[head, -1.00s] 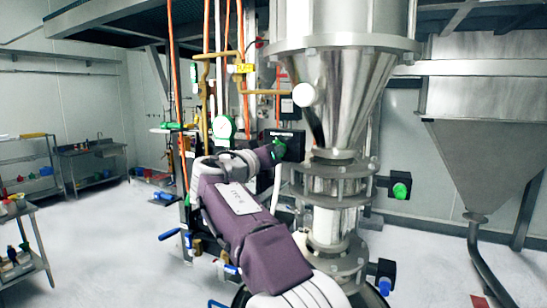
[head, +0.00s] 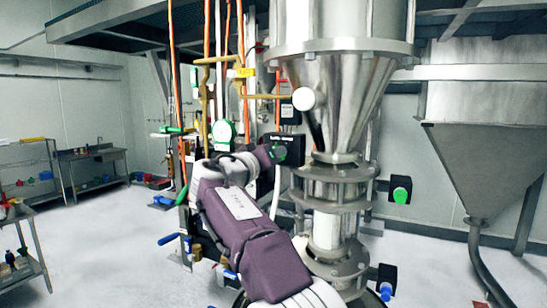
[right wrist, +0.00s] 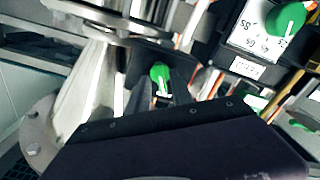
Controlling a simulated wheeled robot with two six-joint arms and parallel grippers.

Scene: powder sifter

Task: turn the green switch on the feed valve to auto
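A green switch (head: 279,153) sits on the front of a black box (head: 292,145) to the left of the steel cone. In the right wrist view a green switch (right wrist: 160,74) shows in front of a dark housing, beyond my dark wrist cover. My right arm, purple and grey, reaches up from the bottom of the head view. Its end, where my right gripper (head: 268,156) is, overlaps the left side of the box beside the switch. I cannot tell whether it touches. My left gripper is out of view.
The steel hopper cone (head: 335,90) stands right of the box. A second green knob (head: 400,192) and a blue knob (head: 386,290) sit lower right. A gauge (head: 222,133) and pipes stand close on the left. Open floor (head: 105,245) lies left.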

